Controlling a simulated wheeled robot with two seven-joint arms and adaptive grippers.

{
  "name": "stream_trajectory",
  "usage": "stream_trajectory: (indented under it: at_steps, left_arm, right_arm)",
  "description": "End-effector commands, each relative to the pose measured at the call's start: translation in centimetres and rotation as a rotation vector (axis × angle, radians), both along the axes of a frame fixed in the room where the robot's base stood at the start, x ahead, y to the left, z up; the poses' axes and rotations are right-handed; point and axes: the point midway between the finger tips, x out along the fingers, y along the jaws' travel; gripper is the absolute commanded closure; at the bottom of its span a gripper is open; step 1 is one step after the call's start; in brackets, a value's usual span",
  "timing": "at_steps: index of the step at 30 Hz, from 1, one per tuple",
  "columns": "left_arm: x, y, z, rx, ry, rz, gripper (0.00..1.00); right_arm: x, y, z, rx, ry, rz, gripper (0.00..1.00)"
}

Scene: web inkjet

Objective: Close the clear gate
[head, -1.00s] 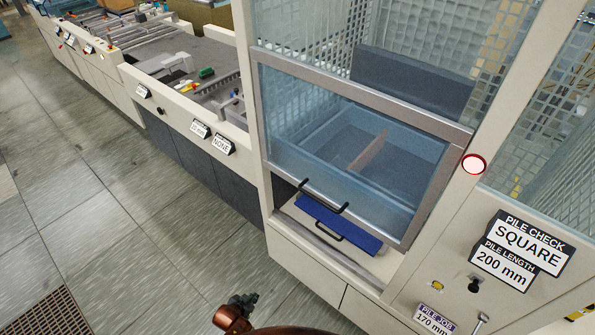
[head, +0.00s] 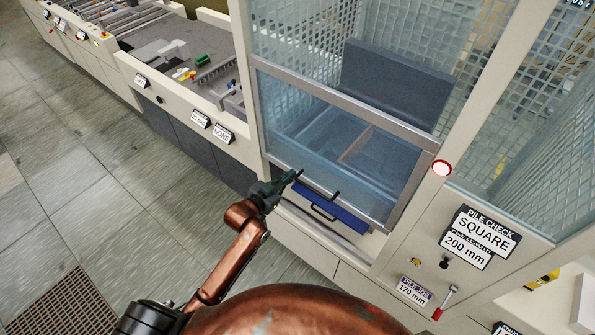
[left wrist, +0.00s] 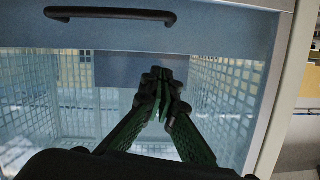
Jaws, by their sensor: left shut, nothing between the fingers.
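The clear gate (head: 335,145) is a see-through pane in a grey frame on the front of the cream machine. A gap shows below its lower edge, above the sill. A black bar handle (head: 320,190) sits at its lower edge. My left gripper (head: 296,174) is shut and empty, by the left end of this handle; I cannot tell whether it touches. In the left wrist view the shut fingers (left wrist: 162,75) point toward a pane with mesh behind it, and a black handle (left wrist: 110,14) lies above them on a pale blue rail. My right gripper is not in view.
A blue board (head: 330,207) with its own black handle lies under the gate. Signs reading SQUARE and 200 mm (head: 478,235), a round lamp (head: 442,168) and a red-handled lever (head: 444,303) are at the right. Open floor (head: 90,170) lies at the left.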

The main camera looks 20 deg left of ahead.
Motion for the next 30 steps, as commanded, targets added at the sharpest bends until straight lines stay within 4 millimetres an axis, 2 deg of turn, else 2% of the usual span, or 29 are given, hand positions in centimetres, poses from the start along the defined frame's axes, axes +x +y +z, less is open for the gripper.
stream_trajectory:
  at_steps: [1,9,12,18,30]
  left_arm:
    - [1.1,-0.4,0.0,-0.003,0.001,0.001,1.0]
    - [6.2,-2.0,-1.3,-0.001,0.0,0.0,1.0]
    - [6.1,-1.5,-3.2,0.001,0.006,0.001,1.0]
    - [6.3,-1.2,-5.0,0.002,0.002,0.0,1.0]
    - [6.3,-1.1,-5.5,0.0,0.001,0.001,1.0]
  right_arm:
    - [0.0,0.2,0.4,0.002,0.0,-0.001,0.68]
    - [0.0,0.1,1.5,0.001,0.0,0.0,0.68]
    - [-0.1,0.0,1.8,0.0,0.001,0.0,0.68]
    - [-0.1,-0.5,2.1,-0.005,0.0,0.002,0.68]
    - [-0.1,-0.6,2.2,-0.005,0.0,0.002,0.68]
